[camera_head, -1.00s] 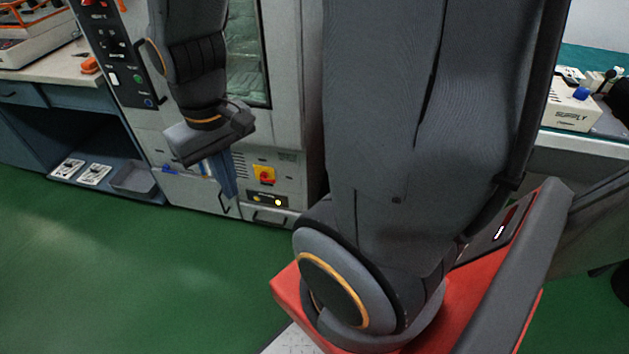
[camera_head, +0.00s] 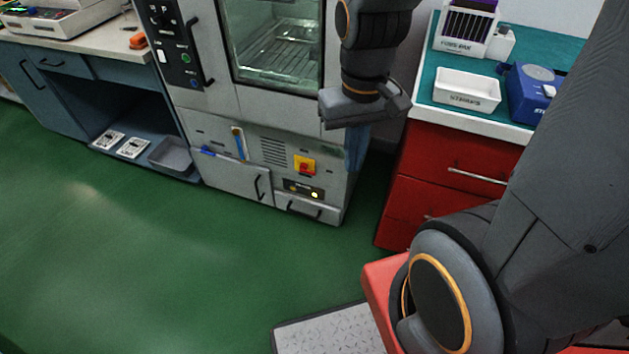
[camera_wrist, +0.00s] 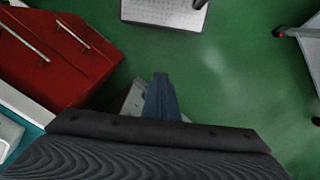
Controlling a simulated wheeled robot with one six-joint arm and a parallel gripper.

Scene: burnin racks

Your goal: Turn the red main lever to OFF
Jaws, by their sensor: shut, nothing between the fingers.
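The red main lever (camera_head: 305,167) sits on a yellow square plate low on the front of the grey oven cabinet (camera_head: 230,122). It is small, and I cannot read its position marks. My gripper (camera_head: 355,160) hangs pointing down, right of the lever, by the cabinet's right side. Its blue fingers are shut and empty, apart from the lever. In the wrist view the fingers (camera_wrist: 162,92) show from above over the green floor, with a grey edge beside them. The lever is not visible in that view.
A red drawer unit (camera_head: 443,165) with a teal top stands to the right of the cabinet. A blue bench (camera_head: 65,95) is at the left. A small panel with a yellow light (camera_head: 304,190) is below the lever. Open green floor lies in front.

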